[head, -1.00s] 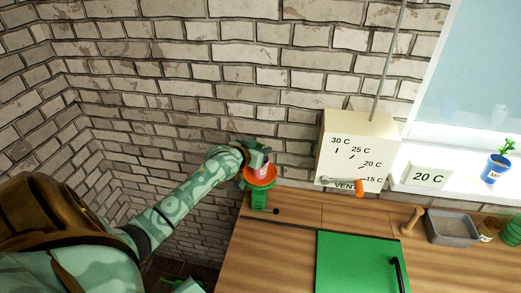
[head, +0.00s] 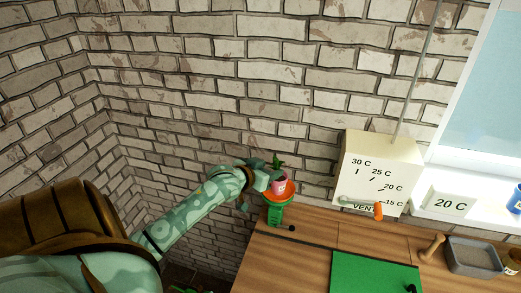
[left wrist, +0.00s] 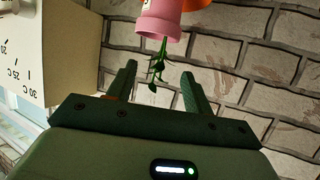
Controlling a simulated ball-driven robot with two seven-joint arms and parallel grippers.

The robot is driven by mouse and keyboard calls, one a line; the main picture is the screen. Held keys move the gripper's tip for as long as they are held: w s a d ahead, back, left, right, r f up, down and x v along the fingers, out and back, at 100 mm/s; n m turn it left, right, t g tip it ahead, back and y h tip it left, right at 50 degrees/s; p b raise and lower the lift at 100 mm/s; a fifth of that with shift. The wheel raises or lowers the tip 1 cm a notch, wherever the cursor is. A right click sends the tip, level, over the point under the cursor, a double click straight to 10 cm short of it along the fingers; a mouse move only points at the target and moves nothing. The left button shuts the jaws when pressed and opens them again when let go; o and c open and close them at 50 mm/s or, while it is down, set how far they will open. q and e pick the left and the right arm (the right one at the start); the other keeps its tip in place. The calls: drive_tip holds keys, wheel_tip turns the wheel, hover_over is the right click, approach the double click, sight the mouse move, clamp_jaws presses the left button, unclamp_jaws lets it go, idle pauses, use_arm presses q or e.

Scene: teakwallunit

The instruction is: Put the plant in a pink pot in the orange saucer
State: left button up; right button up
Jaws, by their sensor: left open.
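The pink pot (head: 279,184) with its green plant (head: 276,163) appears to stand upright in the orange saucer (head: 286,195), which is on a green stand. In the left wrist view the pink pot (left wrist: 158,22) appears upside down at the top edge, with part of the orange saucer (left wrist: 198,4) beside it. My left gripper (head: 264,179) is open beside the pot. The plant's leaves show between and beyond its fingers (left wrist: 158,70), with the pot apart from them. Part of the pot and saucer is hidden by the gripper in the head view. My right gripper is not in view.
The green stand (head: 276,214) is at the wooden worktop's (head: 320,236) back left corner, near the brick wall. A cream thermostat box (head: 377,165) stands to its right. A green panel (head: 375,272), wooden peg and grey tray (head: 474,257) lie farther right.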

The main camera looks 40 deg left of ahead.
use_arm(q)
drive_tip(key=v, duration=0.5)
idle(0.5)
